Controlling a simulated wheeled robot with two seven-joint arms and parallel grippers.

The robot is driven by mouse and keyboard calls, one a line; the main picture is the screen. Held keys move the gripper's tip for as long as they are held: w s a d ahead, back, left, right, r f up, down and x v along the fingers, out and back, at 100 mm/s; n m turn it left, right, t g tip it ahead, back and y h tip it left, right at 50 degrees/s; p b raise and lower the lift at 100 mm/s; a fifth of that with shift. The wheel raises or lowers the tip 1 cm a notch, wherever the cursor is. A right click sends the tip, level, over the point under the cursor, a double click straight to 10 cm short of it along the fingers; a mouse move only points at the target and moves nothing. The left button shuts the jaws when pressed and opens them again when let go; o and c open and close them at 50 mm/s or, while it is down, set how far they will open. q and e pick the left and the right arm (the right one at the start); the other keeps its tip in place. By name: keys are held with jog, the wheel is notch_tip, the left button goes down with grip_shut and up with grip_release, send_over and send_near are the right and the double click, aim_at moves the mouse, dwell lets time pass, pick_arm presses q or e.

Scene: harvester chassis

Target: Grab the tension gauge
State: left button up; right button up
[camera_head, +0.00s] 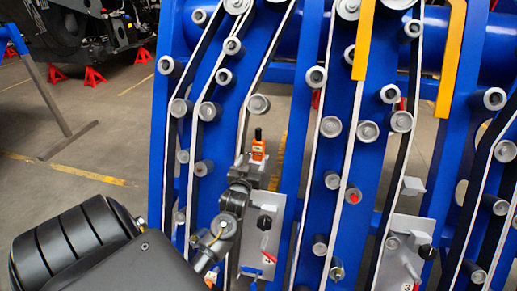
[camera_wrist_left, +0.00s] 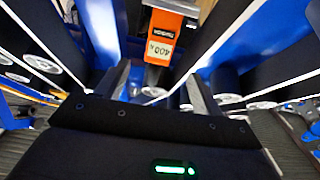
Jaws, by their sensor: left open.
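The tension gauge (camera_head: 258,148) is a small orange device with a black top, upright above a grey bracket (camera_head: 271,178) on the blue chassis. In the left wrist view the orange gauge (camera_wrist_left: 171,30) shows with a white "400N" label, at top centre. My left gripper (camera_head: 244,168) is beside and just below the gauge in the head view. In the left wrist view its two fingers (camera_wrist_left: 158,88) are apart, with the gauge beyond them and nothing visibly held between them. My right gripper is not in view.
Blue chassis panels (camera_head: 276,110) carry several belts and grey rollers around the gauge. A grey plate (camera_head: 262,215) with a black knob and red lever is below it. Yellow bars (camera_head: 450,60) hang at right. The floor (camera_head: 110,120) at left is mostly open.

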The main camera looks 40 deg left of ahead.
aim_at(257, 148)
pick_arm(q)
jog(key=p+x, duration=0.1)
jog(key=x, duration=0.4)
jog(key=shift+w+a, duration=0.15)
jog(key=shift+w, duration=0.1)
jog(key=shift+w+a+r+p, duration=0.1)
jog(key=shift+w+a+p, duration=0.1)
jog(key=shift+w+p, duration=0.2)
jog(key=x, duration=0.3)
jog(key=p+x, duration=0.1)
jog(key=shift+w+f, duration=0.15)
jog(key=shift+f, duration=0.2)
jog(key=c, duration=1.3)
jog(key=shift+r, duration=0.1)
